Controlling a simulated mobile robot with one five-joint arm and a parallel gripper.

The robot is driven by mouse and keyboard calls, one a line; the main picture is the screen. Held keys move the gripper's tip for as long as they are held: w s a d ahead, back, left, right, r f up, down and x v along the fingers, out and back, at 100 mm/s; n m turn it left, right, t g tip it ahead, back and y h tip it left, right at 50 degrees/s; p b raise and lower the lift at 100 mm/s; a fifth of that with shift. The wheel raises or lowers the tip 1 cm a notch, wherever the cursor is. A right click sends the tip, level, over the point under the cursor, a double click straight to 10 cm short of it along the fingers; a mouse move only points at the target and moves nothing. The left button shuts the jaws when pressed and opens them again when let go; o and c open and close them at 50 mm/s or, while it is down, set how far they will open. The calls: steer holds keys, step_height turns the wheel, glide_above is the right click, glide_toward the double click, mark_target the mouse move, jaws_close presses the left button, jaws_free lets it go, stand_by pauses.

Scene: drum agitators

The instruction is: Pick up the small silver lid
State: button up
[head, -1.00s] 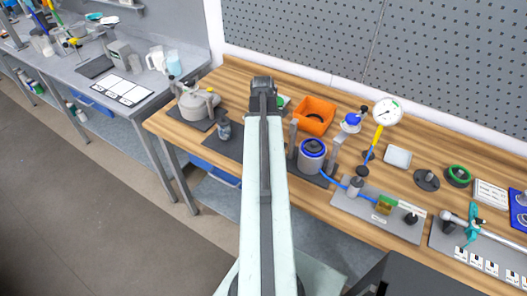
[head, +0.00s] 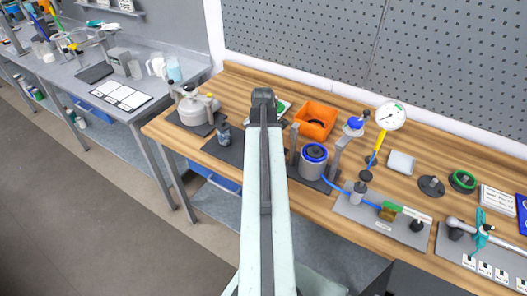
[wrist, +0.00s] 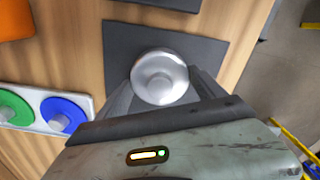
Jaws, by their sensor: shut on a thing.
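The small silver lid (wrist: 160,78) is a round, shiny metal disc with a raised centre, in the middle of the wrist view. My gripper (wrist: 161,88) has a finger on each side of it and is shut on it. A dark mat (wrist: 120,42) shows beneath the lid. I cannot tell whether the lid touches the mat or is held above it. In the head view my own arm hides the fingers and the lid.
In the wrist view a white plate (wrist: 33,124) with green and blue discs lies at left, near an orange bin (wrist: 14,20). In the head view a blue-topped canister (head: 313,162) stands right of my arm, and a grey pot (head: 194,108) stands left.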

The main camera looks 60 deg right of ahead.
step_height(320, 180, up, 10)
steer(key=p, duration=1)
steer(key=shift+r, duration=0.15)
step_height(320, 180, up, 10)
steer(key=n+p, duration=0.1)
steer(key=p, duration=0.9)
steer(key=shift+r, duration=0.15)
